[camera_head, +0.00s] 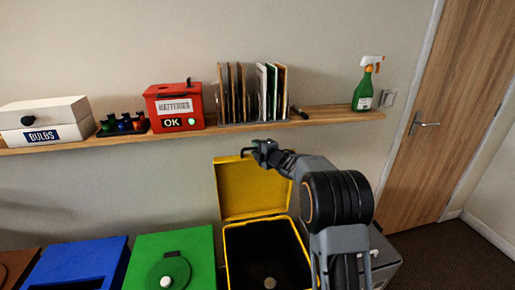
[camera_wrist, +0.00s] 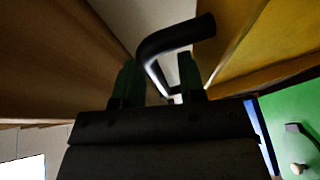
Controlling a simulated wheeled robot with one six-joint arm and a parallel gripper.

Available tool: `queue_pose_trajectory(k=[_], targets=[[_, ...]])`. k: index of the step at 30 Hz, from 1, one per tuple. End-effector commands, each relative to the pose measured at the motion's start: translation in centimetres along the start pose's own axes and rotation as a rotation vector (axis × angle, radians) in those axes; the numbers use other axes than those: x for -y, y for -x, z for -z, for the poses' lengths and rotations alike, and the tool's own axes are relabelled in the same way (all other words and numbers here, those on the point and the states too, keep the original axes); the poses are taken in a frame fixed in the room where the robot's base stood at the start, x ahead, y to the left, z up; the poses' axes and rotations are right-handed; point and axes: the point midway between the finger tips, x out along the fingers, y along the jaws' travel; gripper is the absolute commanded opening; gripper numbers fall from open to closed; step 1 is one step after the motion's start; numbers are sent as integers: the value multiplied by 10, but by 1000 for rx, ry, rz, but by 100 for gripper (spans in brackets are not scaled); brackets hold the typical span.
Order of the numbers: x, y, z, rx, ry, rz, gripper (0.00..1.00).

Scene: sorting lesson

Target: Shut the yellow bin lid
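The yellow bin (camera_head: 226,262) stands at the lower middle of the head view, with its dark inside showing. Its yellow lid (camera_head: 240,192) is open and stands nearly upright against the wall below the shelf; it also shows in the wrist view (camera_wrist: 270,40). My gripper (camera_head: 258,149) is at the lid's top edge. In the wrist view my gripper (camera_wrist: 160,80) has its fingers apart, with a black bent handle (camera_wrist: 180,36) reaching between them. A gap shows between the fingers, and firm contact with the handle cannot be seen. My arm hides the lid's right part.
A wooden shelf (camera_head: 335,112) runs just above the lid, bearing a red battery box (camera_head: 174,108), upright folders (camera_head: 235,95), a white bulbs box (camera_head: 43,112) and a green spray bottle (camera_head: 366,88). Green (camera_head: 190,242) and blue (camera_head: 85,258) bins stand left, both covered. A grey bin (camera_head: 385,262) is right.

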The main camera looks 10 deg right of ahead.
Motion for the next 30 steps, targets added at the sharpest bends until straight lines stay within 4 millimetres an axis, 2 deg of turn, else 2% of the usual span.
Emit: queue_pose_trajectory(k=[10, 21, 30], targets=[[0, -2, 0, 0, 0, 0, 37], [0, -2, 0, 0, 0, 0, 1], [0, -2, 0, 0, 0, 0, 0]])
